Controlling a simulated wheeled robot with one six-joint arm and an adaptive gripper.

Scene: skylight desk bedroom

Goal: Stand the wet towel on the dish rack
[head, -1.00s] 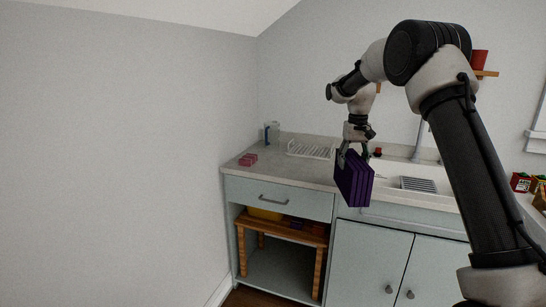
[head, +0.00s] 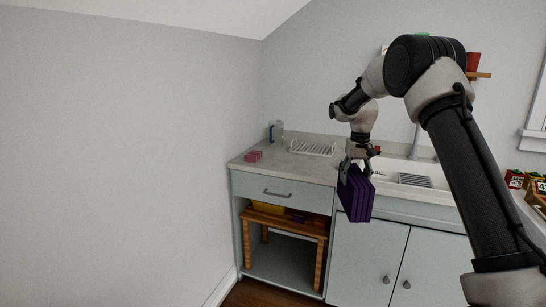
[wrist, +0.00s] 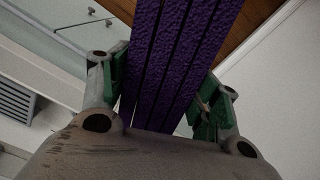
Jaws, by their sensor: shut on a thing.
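The towel is a folded purple block with several layers (head: 355,196). My gripper (head: 357,168) is shut on its upper edge, and the towel hangs upright in front of the counter's front edge, near the sink. In the wrist view the towel (wrist: 180,60) sits between the two green-padded fingers (wrist: 163,98). The dish rack (head: 312,148) is a white wire rack with upright slots on the counter, behind and left of the towel. The rack looks empty.
Pink blocks (head: 253,156) lie on the counter's left part, and a clear container (head: 275,131) stands at the back corner. The sink (head: 400,170) with a grey drain mat (head: 414,180) is to the right. Bare counter (head: 290,167) lies in front of the rack.

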